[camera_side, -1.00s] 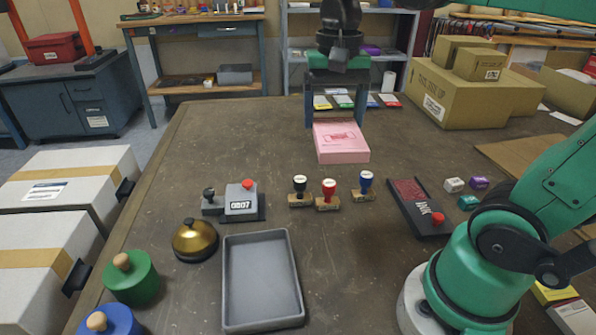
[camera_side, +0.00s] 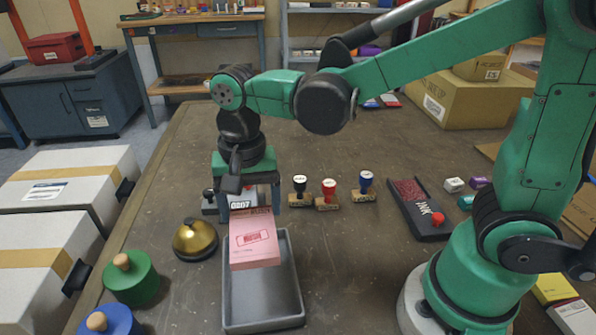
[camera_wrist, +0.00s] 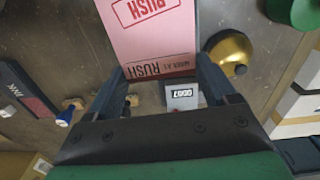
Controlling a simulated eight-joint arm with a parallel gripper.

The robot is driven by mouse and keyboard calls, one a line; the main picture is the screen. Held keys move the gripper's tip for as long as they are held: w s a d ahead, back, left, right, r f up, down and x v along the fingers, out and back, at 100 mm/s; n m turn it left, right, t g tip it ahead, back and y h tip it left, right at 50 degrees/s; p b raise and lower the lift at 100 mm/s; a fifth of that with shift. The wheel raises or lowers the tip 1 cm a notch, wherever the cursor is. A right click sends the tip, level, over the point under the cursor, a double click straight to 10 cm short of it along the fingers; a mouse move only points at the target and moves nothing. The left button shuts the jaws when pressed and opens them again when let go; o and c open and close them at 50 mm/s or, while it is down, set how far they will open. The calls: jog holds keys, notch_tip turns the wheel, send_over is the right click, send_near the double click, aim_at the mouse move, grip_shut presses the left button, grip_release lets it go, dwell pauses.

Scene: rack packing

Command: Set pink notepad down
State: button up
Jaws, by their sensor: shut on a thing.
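The pink notepad (camera_side: 254,240) hangs in my gripper (camera_side: 249,203), which is shut on its far end. In the side view the notepad appears over the far part of the grey tray (camera_side: 293,272). A gap below it is hard to judge. In the wrist view the notepad (camera_wrist: 152,38) sticks out between the two fingers (camera_wrist: 160,80), with red stamped print on its face. The tray's near part looks empty, and its far part is hidden by the notepad.
A brass bell (camera_side: 195,239) stands left of the tray. A grey counter (camera_side: 213,202) is partly hidden behind my gripper. Several stamps (camera_side: 328,193) and an ink pad (camera_side: 417,209) stand to the right. Green (camera_side: 131,278) and blue (camera_side: 108,321) knobbed things are at the front left.

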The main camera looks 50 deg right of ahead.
notch_tip(320, 180, down, 10)
jog(key=shift+r, duration=0.2)
jog(key=shift+f, duration=0.15)
dwell(0.4)
jog(key=o, duration=1.2)
notch_tip(320, 180, up, 12)
jog(key=shift+d+r, duration=0.2)
jog(key=shift+d, duration=0.05)
jog(key=shift+s+d+r+n+t, duration=0.1)
jog(key=shift+s+d+n+t, duration=0.35)
jog(key=shift+d+n+t, duration=0.85)
jog(key=shift+s+d+r+n+t, duration=0.15)
jog(key=shift+s+d+n+t, duration=0.3)
jog(key=shift+d+n+t, duration=0.85)
jog(key=shift+s+d+r+n+t, duration=0.1)
jog(key=shift+s+d+n+t, duration=0.35)
jog(key=shift+d+n+t, duration=0.85)
